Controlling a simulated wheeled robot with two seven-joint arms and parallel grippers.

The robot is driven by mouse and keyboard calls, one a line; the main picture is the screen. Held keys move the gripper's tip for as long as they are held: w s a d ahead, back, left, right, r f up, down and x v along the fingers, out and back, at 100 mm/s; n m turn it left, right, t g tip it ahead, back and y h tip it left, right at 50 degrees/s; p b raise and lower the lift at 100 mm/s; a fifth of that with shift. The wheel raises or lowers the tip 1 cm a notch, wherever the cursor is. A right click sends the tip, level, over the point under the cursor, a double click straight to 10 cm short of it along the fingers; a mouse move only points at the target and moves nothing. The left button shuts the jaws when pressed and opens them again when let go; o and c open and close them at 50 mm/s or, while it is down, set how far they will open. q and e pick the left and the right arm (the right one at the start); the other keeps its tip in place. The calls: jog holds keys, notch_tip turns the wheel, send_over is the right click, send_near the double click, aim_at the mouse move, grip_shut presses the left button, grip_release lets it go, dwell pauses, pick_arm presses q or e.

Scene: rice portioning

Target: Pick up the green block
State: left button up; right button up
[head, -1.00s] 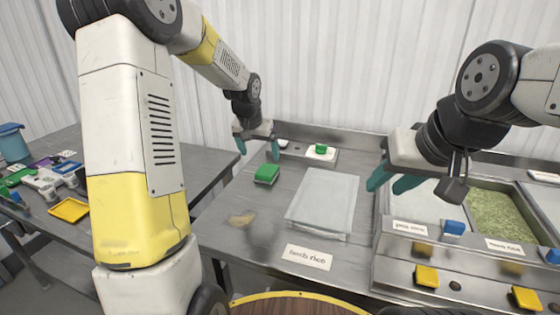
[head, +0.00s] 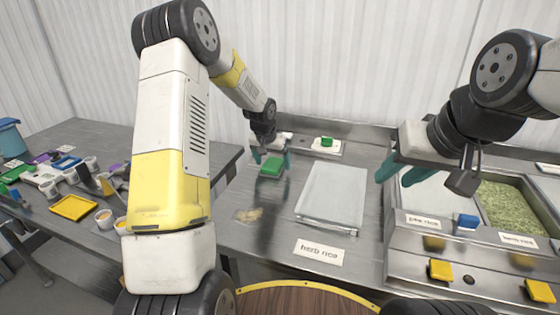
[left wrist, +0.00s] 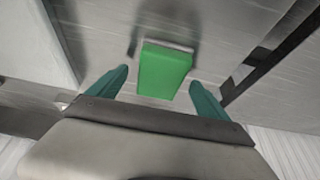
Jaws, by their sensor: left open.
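A green block (head: 269,168) with a paler lower layer sits on the metal table. My left gripper (head: 271,160) is open just above it, with its teal fingers spread to either side of it. In the left wrist view the green block (left wrist: 164,72) lies between and a little beyond the two fingertips of my left gripper (left wrist: 158,80), with gaps on both sides. My right gripper (head: 395,173) is at the right over the counter, with its teal fingers apart and nothing visible between them.
A clear flat tray (head: 331,194) lies to the right of the block. A white pad with a small green piece (head: 327,142) is behind. A herb rice label (head: 319,252) is in front. Rice bins (head: 511,203) stand at the right. A side table (head: 60,228) with small items is at the left.

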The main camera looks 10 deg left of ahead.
aim_at(273, 164)
pick_arm(q)
jog(key=shift+f, duration=0.25)
dwell(0.5)
jog(key=c, duration=1.6)
jog(key=shift+o, duration=0.2)
notch_tip(273, 164, up, 11)
jog(key=shift+f, duration=0.2)
